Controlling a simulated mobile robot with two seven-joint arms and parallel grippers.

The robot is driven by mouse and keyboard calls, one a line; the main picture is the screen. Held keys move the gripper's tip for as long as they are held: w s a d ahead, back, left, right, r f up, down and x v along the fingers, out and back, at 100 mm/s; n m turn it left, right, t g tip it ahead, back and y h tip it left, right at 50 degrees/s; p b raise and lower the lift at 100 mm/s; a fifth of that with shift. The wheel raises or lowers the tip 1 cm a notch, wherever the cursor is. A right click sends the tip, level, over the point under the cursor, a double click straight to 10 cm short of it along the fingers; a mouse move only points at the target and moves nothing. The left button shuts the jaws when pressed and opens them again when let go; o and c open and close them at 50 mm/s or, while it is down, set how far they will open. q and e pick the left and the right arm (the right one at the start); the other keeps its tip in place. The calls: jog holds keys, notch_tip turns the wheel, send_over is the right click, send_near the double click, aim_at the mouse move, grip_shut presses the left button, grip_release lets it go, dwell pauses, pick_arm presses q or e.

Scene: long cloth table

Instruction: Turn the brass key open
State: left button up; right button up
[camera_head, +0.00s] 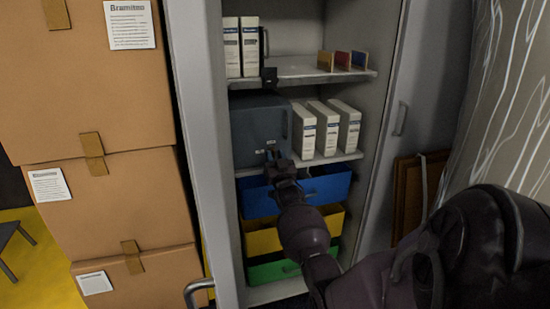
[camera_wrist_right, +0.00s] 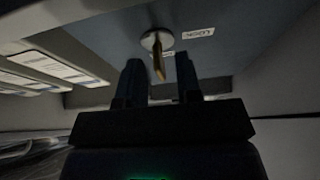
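A dark blue-grey lock box (camera_head: 257,118) stands on the middle shelf of an open cabinet. In the right wrist view, the brass key (camera_wrist_right: 158,66) sticks out of a round silver lock (camera_wrist_right: 157,40) on the box's face, beside a small white label (camera_wrist_right: 198,33). My right gripper (camera_head: 272,154) is at the lower front of the box in the head view. In the wrist view, its two dark fingers (camera_wrist_right: 161,78) are apart, with the key between their tips and a gap visible on both sides. The key is hidden in the head view. My left gripper is not in view.
White binders (camera_head: 327,130) stand right of the box. Blue (camera_head: 325,187), yellow (camera_head: 262,243) and green (camera_head: 270,271) drawers lie below. The open cabinet door (camera_head: 203,130) and stacked cartons (camera_head: 85,90) bound the left side; another door (camera_head: 405,100) bounds the right.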

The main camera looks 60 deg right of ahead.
jog(key=shift+s+a, duration=0.1)
jog(key=p+v, duration=0.2)
jog(key=v, duration=0.8)
jog(key=shift+s+a+f, duration=0.15)
jog(key=shift+s+a, duration=0.05)
dwell(0.4)
